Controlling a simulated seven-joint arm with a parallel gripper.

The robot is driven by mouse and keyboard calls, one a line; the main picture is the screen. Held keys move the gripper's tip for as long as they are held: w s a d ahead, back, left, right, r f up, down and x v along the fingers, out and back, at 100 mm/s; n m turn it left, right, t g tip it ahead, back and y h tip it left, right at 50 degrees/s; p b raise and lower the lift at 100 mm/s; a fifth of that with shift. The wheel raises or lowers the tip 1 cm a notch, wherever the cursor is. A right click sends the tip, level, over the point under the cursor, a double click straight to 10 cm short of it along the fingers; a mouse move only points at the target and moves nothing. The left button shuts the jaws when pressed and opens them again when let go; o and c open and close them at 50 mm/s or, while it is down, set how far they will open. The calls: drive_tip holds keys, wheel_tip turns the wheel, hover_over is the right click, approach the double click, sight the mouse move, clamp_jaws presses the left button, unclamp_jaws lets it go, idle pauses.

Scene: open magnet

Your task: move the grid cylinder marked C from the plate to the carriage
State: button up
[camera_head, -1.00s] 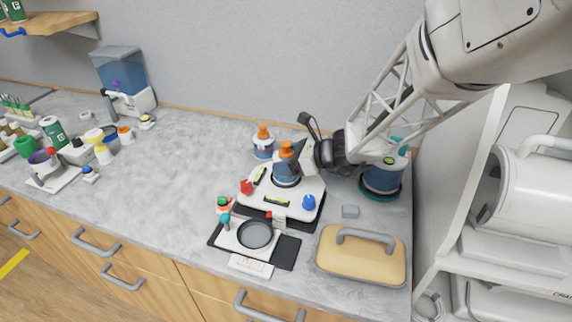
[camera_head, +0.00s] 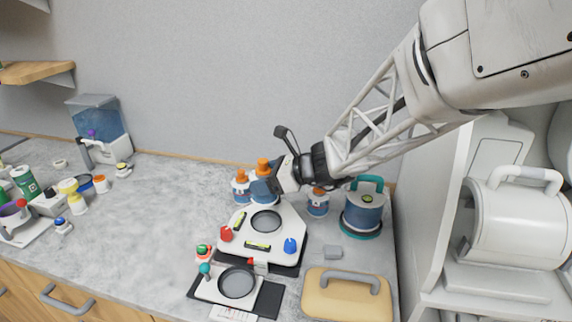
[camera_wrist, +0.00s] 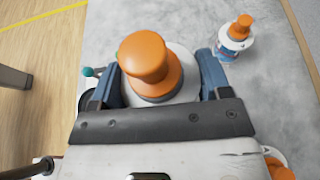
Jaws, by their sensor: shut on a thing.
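My gripper (camera_head: 274,183) is shut on a blue grid cylinder (camera_head: 259,190) with an orange top, held up above and behind the plate (camera_head: 285,256). In the wrist view its orange top (camera_wrist: 148,58) sits between the two fingers of the gripper (camera_wrist: 160,84). No letter C is readable on it. The plate is white, with red and blue knobs, two yellow-green levels and an empty dark round seat. The carriage (camera_head: 206,291), white with a dark round seat and a teal knob, stands in front of the plate on a black base; its seat is empty.
Two similar orange-topped cylinders (camera_head: 240,190) (camera_head: 317,207) stand behind the plate, left and right. A blue canister with a teal handle (camera_head: 363,212) stands at the right. Counter left of the plate is clear.

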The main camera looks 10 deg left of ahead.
drive_tip(key=shift+s, duration=0.1)
idle(0.3)
drive_tip(key=s+d+f, duration=0.2)
drive_tip(key=s+d, duration=0.1)
drive_tip(key=s, duration=0.7)
drive_tip(key=s+d+f, duration=0.2)
drive_tip(key=s+d, duration=0.2)
drive_tip(key=s, duration=0.5)
drive_tip(key=s+d+f, duration=0.2)
drive_tip(key=s+d, duration=0.1)
drive_tip(key=s, duration=0.7)
drive_tip(key=shift+s+d, duration=0.15)
drive_tip(key=shift+s, duration=0.15)
hover_over(237, 286)
drive_tip(key=shift+s+d+f, duration=0.25)
drive_tip(key=shift+d+f, duration=0.1)
drive_tip(key=shift+f, duration=0.35)
drive_tip(key=shift+a, duration=0.1)
drive_tip(key=shift+w+a+f, duration=0.15)
drive_tip(key=shift+f, duration=0.75)
drive_tip(key=shift+w+a+f, duration=0.1)
drive_tip(key=shift+w+f, duration=0.05)
drive_tip(key=shift+f, duration=0.75)
